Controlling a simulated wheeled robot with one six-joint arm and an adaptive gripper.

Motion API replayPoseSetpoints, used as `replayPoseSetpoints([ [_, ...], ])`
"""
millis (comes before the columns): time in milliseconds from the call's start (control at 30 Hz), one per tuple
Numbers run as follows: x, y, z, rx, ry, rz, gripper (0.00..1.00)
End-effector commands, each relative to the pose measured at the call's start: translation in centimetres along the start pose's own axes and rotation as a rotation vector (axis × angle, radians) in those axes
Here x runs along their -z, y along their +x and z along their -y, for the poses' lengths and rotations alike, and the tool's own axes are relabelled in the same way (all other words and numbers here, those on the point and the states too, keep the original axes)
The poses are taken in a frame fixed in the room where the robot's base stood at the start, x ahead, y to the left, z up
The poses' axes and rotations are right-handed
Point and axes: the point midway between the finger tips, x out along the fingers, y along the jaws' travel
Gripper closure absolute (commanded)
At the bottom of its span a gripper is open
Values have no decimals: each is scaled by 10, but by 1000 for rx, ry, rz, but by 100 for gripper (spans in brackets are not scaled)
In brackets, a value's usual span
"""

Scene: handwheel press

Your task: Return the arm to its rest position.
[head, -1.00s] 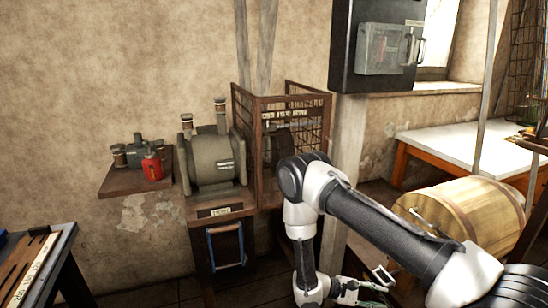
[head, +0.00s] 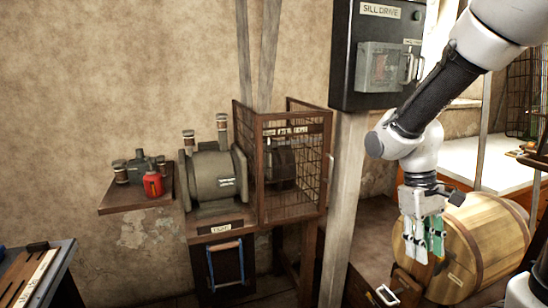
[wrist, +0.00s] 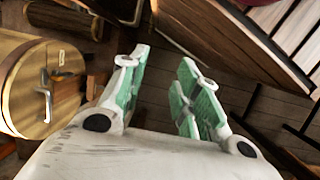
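My gripper (head: 425,240) hangs pointing down in the head view, in front of the wooden barrel (head: 490,245). It has green finger pads, and my arm comes down to it from the upper right. In the wrist view my gripper (wrist: 165,85) is open. Its two fingers stand apart with only dark plank floor (wrist: 160,110) seen between them, and nothing is held. The barrel (wrist: 30,85), with a metal tap, is to the left of the fingers there, apart from them.
A wooden post (head: 343,200) carries the dark "SILL DRIVE" box (head: 345,60), close left of my arm. A wire cage (head: 295,170) and a grey motor (head: 214,175) stand further left. A red can (head: 153,184) sits on a wall shelf. A white-topped table (head: 490,165) is behind the barrel.

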Motion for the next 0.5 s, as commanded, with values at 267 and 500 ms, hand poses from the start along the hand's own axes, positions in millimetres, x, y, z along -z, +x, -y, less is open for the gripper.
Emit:
replayPoseSetpoints([
  [267, -63, -55, -4, 100, 188, -353, 68],
  [500, -100, -92, -18, 80, 284, -588, 68],
])
